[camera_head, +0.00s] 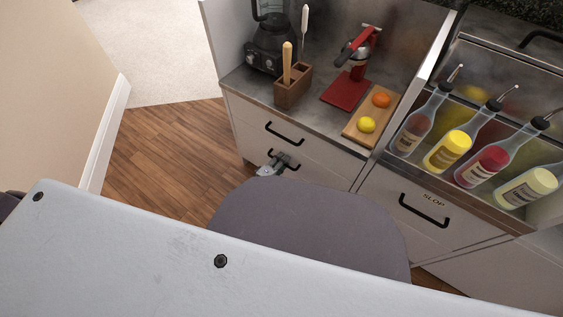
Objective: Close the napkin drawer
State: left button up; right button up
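A light-fronted cabinet under the counter has an upper drawer (258,128) with a black handle (285,134) and a lower drawer front with another black handle, partly hidden. No napkin label or napkins show, so I cannot tell which is the napkin drawer. The upper drawer front looks flush with the cabinet. My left gripper (284,161) is small in view, at the lower handle and in front of the lower drawer front. I cannot tell whether it touches the handle or how far its fingers are apart. My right gripper is not in view.
The steel counter holds a blender (273,45), a wooden utensil box (292,88), a red juicer (352,75) and a board (359,137) with fruit. Bottles stand in a rack at right, above a drawer marked SLOP (433,213). Wooden floor (165,150) is clear at left.

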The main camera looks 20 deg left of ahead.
pick_arm(q)
jog(key=shift+s, duration=0.1)
jog(key=v, duration=1.1)
jog(key=shift+s+a, duration=0.15)
jog(key=shift+s, duration=0.25)
dwell(0.3)
jog(key=shift+r, duration=0.15)
dwell(0.4)
